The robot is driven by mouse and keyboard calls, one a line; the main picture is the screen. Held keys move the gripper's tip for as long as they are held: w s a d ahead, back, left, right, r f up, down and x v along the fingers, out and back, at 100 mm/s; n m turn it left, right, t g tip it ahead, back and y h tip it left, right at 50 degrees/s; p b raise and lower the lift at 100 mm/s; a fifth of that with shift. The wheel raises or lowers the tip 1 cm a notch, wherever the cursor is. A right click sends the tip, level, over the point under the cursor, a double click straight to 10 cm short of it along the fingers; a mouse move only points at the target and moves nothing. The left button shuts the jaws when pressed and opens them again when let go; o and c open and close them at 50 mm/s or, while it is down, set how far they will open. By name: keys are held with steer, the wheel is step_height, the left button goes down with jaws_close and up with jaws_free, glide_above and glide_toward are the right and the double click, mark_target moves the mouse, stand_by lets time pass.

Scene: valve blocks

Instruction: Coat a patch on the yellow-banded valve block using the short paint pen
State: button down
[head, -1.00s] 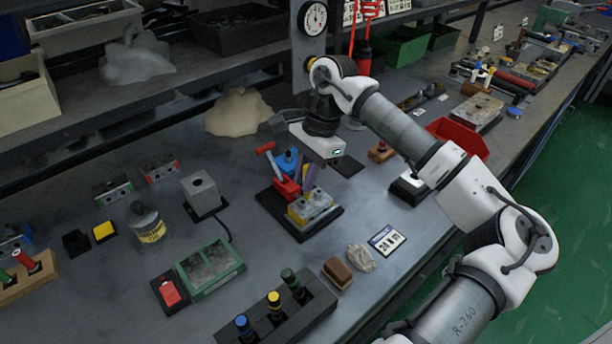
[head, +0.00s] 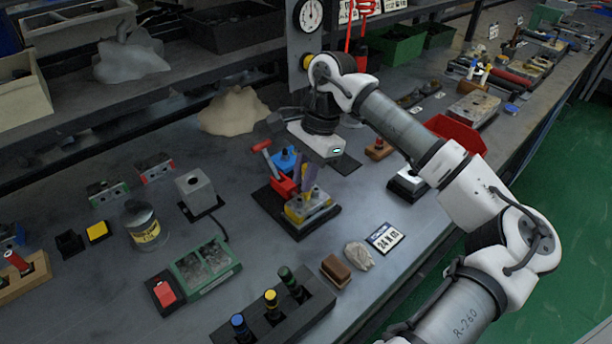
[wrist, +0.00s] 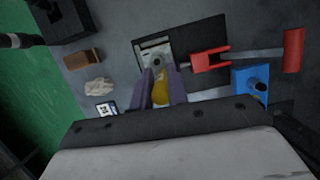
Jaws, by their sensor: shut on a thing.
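The yellow-banded valve block (head: 296,216) is a grey block with yellow on it, on a black base plate (head: 330,222). It also shows below my fingers in the wrist view (wrist: 152,47). My gripper (head: 306,192) points down over the block, its purple fingers shut. In the wrist view, a yellow piece (wrist: 161,94), seemingly the short paint pen, sits between the fingertips (wrist: 161,88). Its lower end lies over the block; I cannot tell whether it touches. The fingers hide most of it in the head view.
A red clamp (head: 284,186) and a blue part (head: 285,160) stand close beside the block. A black rack (head: 318,300) with blue-, yellow- and green-topped pieces lies in front. A brown block (head: 336,269), a crumpled cloth (head: 358,256) and a label card (head: 386,237) lie to the right.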

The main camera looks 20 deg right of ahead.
steer(key=shift+w+a, duration=0.1)
steer(key=shift+w, duration=0.3)
steer(key=shift+s, duration=0.25)
steer(key=shift+s+d+f+b, duration=0.1)
steer(key=shift+s+d+b, duration=0.1)
steer(key=shift+s+b, duration=0.3)
steer(key=shift+w+a, duration=0.1)
steer(key=shift+w, duration=0.25)
steer(key=shift+r+p, duration=1.4)
steer(key=shift+r, duration=2.25)
